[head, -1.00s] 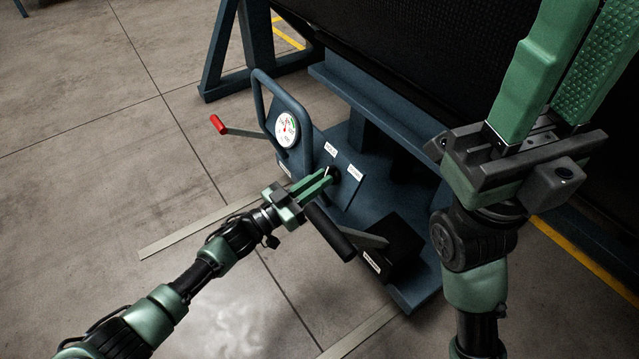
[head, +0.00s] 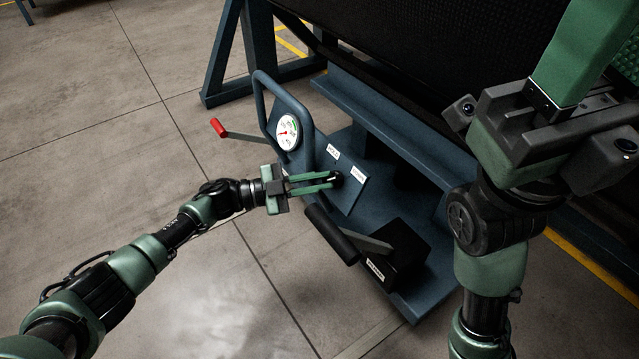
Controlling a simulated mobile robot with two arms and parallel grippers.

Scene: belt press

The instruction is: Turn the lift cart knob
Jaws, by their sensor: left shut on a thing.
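The lift cart's dark knob (head: 336,178) sits on the blue sloped panel (head: 346,194) of the cart, between two small white labels. My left gripper (head: 332,180) reaches in from the left and is shut on the knob, its two green fingers on either side of it. The fingers cover part of the knob, so its exact angle is hard to tell. My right gripper (head: 606,50) is raised at the upper right, close to the camera. Its fingers stand apart with a dark gap between them, and their tips are out of frame.
A round white gauge (head: 287,131) is left of the panel, beside a bent blue handle (head: 262,95). A red-tipped lever (head: 218,128) sticks out left. A black padded bar (head: 331,235) and black box (head: 398,254) are below. A dark belt press stands behind. Floor at left is clear.

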